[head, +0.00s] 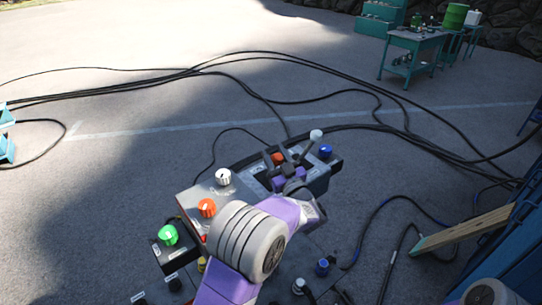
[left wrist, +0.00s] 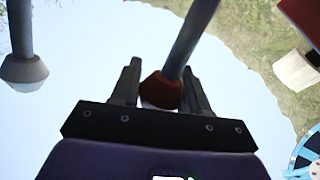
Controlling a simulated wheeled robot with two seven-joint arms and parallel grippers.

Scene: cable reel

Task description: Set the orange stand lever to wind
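The control stand (head: 208,190) is in the lower middle of the head view. Its orange lever knob (head: 278,158) shows just beyond my left gripper (head: 288,172), which reaches over the stand's far right part. In the left wrist view the orange knob (left wrist: 160,91) sits between the two fingers of my left gripper (left wrist: 161,68). Both fingers appear to touch its sides. Its grey shaft (left wrist: 192,38) runs up and to the right. The wind marking and the lever's slot cannot be made out. My right gripper is not in view.
A white-knobbed lever (head: 316,134) and a blue knob (head: 325,151) are close to the gripper's right. Black cables (head: 270,57) cross the ground. A teal workbench (head: 414,40) stands far back.

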